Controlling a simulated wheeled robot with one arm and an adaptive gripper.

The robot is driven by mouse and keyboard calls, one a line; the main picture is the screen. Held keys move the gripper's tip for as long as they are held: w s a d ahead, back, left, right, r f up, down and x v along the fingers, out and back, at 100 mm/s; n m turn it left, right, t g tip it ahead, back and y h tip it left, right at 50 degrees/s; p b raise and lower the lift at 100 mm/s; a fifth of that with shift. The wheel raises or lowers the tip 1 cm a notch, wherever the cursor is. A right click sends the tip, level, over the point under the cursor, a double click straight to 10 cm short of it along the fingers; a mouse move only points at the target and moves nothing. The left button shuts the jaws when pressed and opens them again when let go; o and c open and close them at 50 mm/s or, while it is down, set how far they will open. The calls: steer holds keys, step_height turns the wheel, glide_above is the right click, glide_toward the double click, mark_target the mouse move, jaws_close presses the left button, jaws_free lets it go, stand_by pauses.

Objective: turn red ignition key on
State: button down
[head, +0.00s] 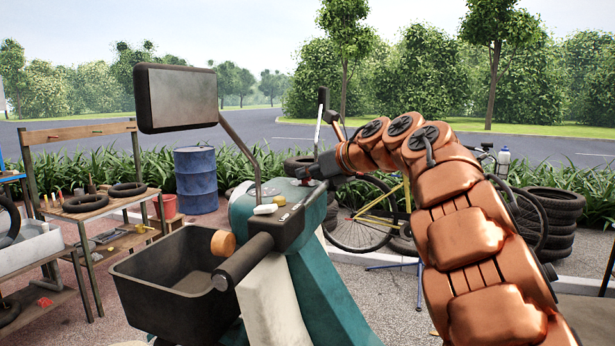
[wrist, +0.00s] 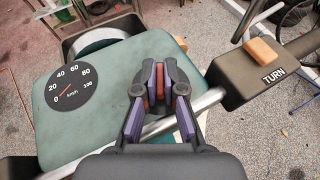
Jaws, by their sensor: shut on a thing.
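The red ignition key (wrist: 160,82) shows as a narrow red strip between the fingers of my gripper (wrist: 160,80) in the wrist view. My gripper is shut on it, above the teal dash panel (wrist: 110,62) of a scooter. The fingers hide most of the key and its socket, so I cannot tell its angle.
A speedometer (wrist: 70,88) lies left of the fingers. A black switch box marked TURN (wrist: 255,80) with an orange switch (wrist: 264,52) sits to the right on the handlebar. A mirror (head: 177,98), a black basket (head: 165,285) and a handlebar grip (head: 243,262) surround the scooter's front.

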steer(key=shift+s+r+m+t+h+p, duration=0.1)
steer(key=shift+r+m+t+h+p, duration=0.1)
steer(key=shift+m+t+h+p, duration=0.75)
steer(key=shift+a+r+m+t+h+p, duration=0.1)
steer(key=shift+m+t+h+p, duration=0.05)
steer(key=shift+m+h+p, duration=0.4)
steer(key=shift+a+r+m+t+h+p, duration=0.1)
steer(key=shift+m+h+p, duration=0.2)
steer(key=shift+m+h, duration=0.25)
steer(key=m+h+p, duration=0.2)
steer(key=p, duration=0.2)
steer(key=shift+t+h, duration=0.35)
steer(key=shift+t, duration=0.05)
steer(key=shift+f+m+h+p, duration=0.15)
steer(key=shift+m+h+p, duration=0.25)
steer(key=shift+p, duration=0.35)
steer(key=shift+f, duration=0.15)
steer(key=c, duration=1.3)
jaws_free()
steer(key=shift+v, duration=3.75)
